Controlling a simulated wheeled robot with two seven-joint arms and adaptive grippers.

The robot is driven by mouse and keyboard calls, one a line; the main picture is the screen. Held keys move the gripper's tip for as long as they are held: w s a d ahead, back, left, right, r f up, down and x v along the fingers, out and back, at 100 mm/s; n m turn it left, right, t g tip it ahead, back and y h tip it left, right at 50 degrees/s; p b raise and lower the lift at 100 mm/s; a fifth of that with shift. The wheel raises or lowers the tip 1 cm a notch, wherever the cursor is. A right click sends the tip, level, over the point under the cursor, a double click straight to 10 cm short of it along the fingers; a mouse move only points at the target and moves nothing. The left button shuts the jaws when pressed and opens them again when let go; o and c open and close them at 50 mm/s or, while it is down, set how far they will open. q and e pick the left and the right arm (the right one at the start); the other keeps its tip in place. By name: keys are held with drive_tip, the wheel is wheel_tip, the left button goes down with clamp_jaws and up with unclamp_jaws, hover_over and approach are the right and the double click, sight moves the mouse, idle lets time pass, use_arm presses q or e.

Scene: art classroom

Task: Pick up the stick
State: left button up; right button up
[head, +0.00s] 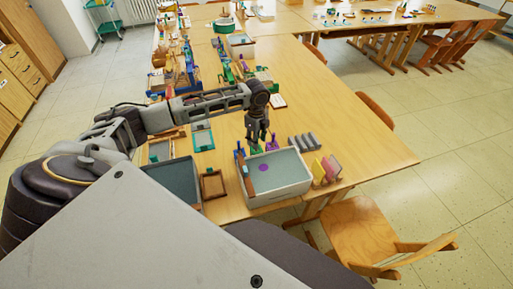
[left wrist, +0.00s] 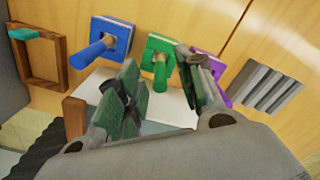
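Three short sticks on square bases stand beyond the grey box: a blue one (head: 239,152), a green one (head: 255,149) and a purple one (head: 272,143). In the left wrist view they are the blue stick (left wrist: 101,47), green stick (left wrist: 159,74) and, partly hidden by a finger, the purple stick (left wrist: 217,67). My left gripper (head: 257,142) points down above the green one. Its fingers (left wrist: 158,68) are apart, with the green stick showing between them. I cannot tell whether they touch it. My right gripper is out of view.
The grey box (head: 288,186) with a white rim stands just in front of the sticks. A grey ridged block (head: 304,142), pink and yellow pieces (head: 326,170) and a brown wooden frame (head: 213,184) are close by. Clear table (head: 345,125) lies to the right.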

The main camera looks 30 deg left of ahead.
use_arm(q)
clamp_jaws()
drive_tip(key=shift+r, duration=0.15)
idle(0.4)
drive_tip(key=shift+r, duration=4.9)
drive_tip(key=shift+r, duration=0.1)
